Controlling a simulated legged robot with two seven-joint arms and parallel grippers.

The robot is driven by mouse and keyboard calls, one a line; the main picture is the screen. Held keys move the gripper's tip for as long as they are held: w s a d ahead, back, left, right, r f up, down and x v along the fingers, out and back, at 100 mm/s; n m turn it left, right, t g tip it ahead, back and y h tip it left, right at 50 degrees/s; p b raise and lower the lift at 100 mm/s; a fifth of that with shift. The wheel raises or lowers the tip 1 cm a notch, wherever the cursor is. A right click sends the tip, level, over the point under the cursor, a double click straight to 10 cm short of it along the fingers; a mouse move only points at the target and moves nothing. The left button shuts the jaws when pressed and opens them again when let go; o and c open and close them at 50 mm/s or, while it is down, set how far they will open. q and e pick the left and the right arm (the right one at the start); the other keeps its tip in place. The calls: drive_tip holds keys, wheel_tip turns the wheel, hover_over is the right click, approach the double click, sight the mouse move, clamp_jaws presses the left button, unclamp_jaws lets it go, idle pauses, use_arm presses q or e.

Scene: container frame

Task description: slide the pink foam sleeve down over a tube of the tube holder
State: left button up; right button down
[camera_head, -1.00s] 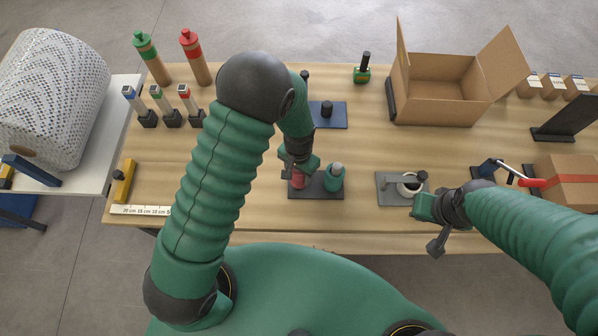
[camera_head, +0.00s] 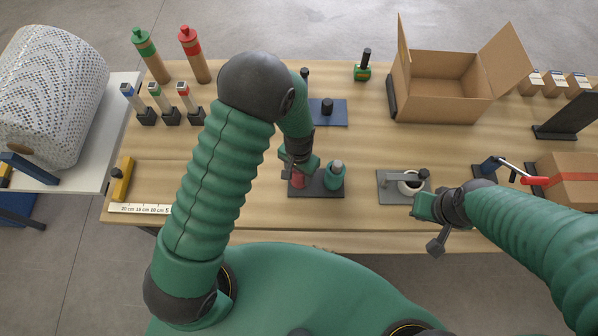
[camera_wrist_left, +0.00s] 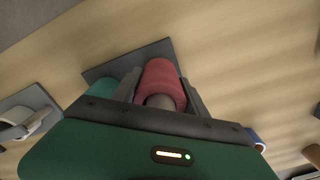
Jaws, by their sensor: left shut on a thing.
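The pink foam sleeve (camera_head: 298,181) is at the left end of the tube holder (camera_head: 318,191), a dark plate near the table's front edge. My left gripper (camera_head: 297,173) is shut on the sleeve from above. In the left wrist view the sleeve (camera_wrist_left: 162,78) lies between the two grey fingers. A grey rounded tube top (camera_wrist_left: 160,101) shows in its near end, so the sleeve appears to be around a tube. How far down it reaches is hidden. A teal sleeve (camera_head: 334,179) with a grey top stands beside it on the same plate.
My right gripper (camera_head: 424,206) hangs beside a grey plate (camera_head: 388,197) with a white ring (camera_head: 410,184). A blue plate (camera_head: 335,108) with a black knob lies behind the holder. An open cardboard box (camera_head: 440,95) stands at the back right.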

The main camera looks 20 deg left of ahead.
use_arm(q)
drive_tip(key=shift+f+b, duration=0.3)
drive_tip(key=shift+f, duration=0.1)
drive_tip(key=o, duration=1.9)
drive_tip(key=shift+r, duration=0.1)
wheel_tip(320, 180, up, 7)
drive_tip(key=p, duration=0.6)
